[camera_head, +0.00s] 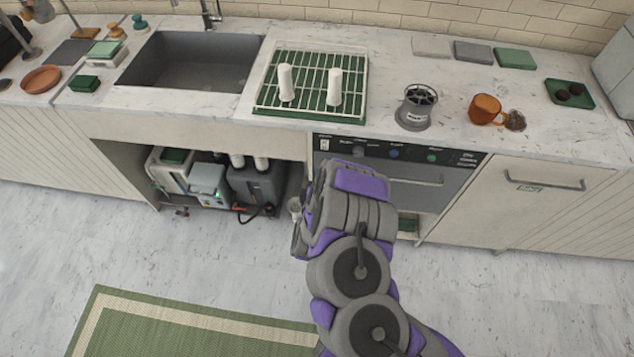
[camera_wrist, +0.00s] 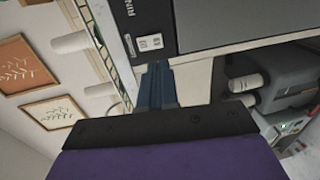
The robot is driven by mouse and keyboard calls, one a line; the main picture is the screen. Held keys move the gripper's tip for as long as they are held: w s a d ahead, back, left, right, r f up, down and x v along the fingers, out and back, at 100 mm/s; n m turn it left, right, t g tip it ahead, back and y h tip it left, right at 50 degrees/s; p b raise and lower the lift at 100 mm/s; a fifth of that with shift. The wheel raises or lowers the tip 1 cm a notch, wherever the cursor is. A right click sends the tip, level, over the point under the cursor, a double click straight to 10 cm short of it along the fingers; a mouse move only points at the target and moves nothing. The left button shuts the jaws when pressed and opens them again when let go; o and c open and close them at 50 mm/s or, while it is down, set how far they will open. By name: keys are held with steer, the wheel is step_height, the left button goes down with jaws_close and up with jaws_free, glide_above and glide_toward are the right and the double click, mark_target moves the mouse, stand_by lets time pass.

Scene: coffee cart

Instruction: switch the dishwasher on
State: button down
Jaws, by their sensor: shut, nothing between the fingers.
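The dishwasher's dark control panel (camera_head: 400,154) is under the counter, right of the open bay, above a handled door (camera_head: 415,182). At its left end is a small white rocker switch (camera_head: 324,145); along it are a dark knob, a blue button and a green button (camera_head: 431,157). In the wrist view the white switch (camera_wrist: 150,42) shows close by, beside printed lettering. My gripper (camera_wrist: 157,68) is shut and empty, its dark blue fingertips just below the switch in the picture; I cannot tell whether they touch it. In the head view my arm hides the fingertips.
A metal grinder-like pot (camera_head: 416,108) and an orange cup (camera_head: 484,109) stand to the right. The open bay holds machine parts (camera_head: 257,185).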

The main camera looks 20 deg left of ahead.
mark_target(325, 149)
steer(key=b+x, duration=0.2)
steer(key=x, duration=0.5)
steer(key=shift+w+a+f, duration=0.2)
steer(key=shift+w, duration=0.05)
steer(key=shift+w+a+b, duration=0.15)
steer(key=shift+w+b, duration=0.4)
steer(key=shift+w, duration=0.25)
steer(key=shift+w, duration=0.15)
steer(key=shift+p, duration=0.3)
